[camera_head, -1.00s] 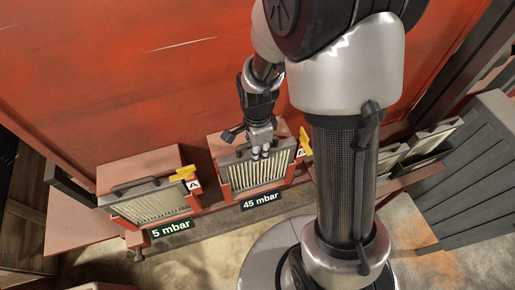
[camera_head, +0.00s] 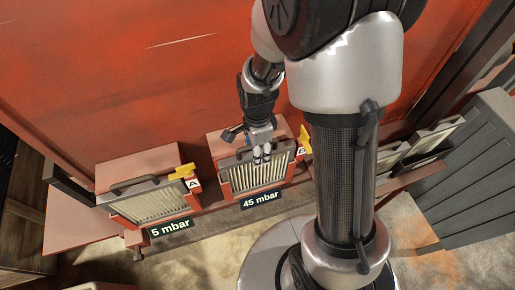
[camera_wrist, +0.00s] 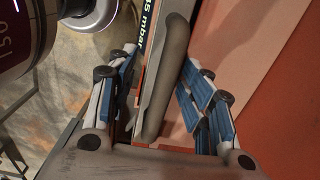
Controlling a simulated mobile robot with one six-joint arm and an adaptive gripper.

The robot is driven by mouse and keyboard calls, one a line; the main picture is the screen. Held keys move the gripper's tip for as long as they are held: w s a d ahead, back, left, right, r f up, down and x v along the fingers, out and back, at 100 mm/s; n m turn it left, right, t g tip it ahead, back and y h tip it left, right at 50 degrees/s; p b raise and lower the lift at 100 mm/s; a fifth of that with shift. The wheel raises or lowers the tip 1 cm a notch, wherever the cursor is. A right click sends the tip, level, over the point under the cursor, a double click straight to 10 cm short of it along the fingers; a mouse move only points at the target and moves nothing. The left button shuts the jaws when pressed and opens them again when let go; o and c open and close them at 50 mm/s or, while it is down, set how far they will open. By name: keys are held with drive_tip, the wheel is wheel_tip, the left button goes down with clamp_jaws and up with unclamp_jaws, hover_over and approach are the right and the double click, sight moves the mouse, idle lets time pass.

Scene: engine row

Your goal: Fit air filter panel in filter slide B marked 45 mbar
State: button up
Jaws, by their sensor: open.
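Filter slide B (camera_head: 216,147) is a red housing with a yellow lever (camera_head: 304,137) at its right and a 45 mbar sign (camera_head: 261,199) below. A pleated, grey-framed air filter panel (camera_head: 240,177) sits in its front. My gripper (camera_head: 262,153) is at the panel's top edge, open. In the wrist view, the fingers of my gripper (camera_wrist: 160,92) stand on either side of a grey bar-like handle (camera_wrist: 169,70), which runs between them. I cannot tell whether either finger touches it. The fingers hide part of the panel's top in the head view.
Slide A (camera_head: 140,163), marked 5 mbar (camera_head: 170,229), stands to the left with its own panel (camera_head: 152,205) and yellow lever (camera_head: 183,171). More panels (camera_head: 432,140) stand at the right beside a grey ribbed crate (camera_head: 465,175). A red wall (camera_head: 120,80) rises close behind.

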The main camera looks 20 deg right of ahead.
wheel_tip(320, 180, up, 12)
idle(0.5)
idle(0.4)
